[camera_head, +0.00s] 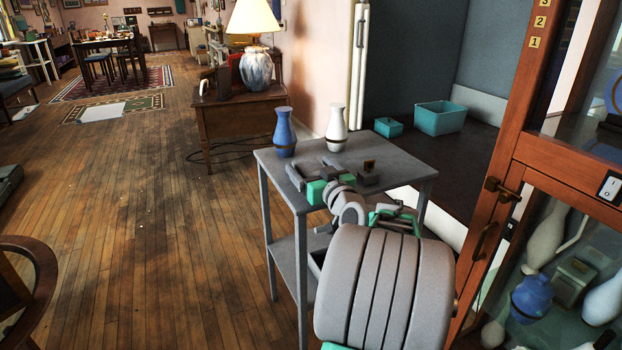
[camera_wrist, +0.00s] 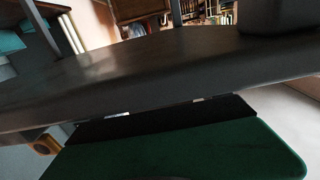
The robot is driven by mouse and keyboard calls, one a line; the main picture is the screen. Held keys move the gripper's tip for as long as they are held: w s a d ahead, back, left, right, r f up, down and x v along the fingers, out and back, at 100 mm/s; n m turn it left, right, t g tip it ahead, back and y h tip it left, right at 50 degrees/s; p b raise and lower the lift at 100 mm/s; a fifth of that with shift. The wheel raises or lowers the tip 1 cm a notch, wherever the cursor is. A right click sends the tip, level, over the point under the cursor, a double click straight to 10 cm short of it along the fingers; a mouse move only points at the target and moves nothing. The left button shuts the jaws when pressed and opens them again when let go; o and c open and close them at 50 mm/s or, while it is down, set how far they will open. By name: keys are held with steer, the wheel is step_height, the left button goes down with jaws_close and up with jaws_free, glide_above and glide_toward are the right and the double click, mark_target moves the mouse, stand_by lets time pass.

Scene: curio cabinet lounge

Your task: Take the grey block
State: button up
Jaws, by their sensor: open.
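The block and the gripper look apart. In the wrist view, the table's edge (camera_wrist: 130,75) crosses the picture, and a dark grey shape (camera_wrist: 275,18) at the top right may be the block. My arm hides part of the table's near side.
A blue vase (camera_head: 285,135) and a white vase (camera_head: 337,130) stand on the table's far side, behind the gripper. A glass-doored wooden cabinet (camera_head: 535,160) is close on the right. Teal bins (camera_head: 440,118) lie behind the table. Wooden floor on the left is mostly clear.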

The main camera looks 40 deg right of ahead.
mark_target(311, 166)
steer(key=c, duration=1.6)
steer(key=shift+r, duration=0.15)
steer(key=shift+r, duration=0.35)
step_height(311, 166, up, 3)
steer(key=shift+f+p, duration=0.15)
steer(key=shift+p, duration=0.65)
steer(key=s+a+r+p, duration=0.2)
steer(key=s+a+r, duration=0.2)
steer(key=s+a, duration=0.1)
steer(key=s+a+r+p, duration=0.2)
steer(key=s+a+r, duration=0.3)
steer(key=shift+r, duration=0.2)
steer(key=shift+d, duration=0.1)
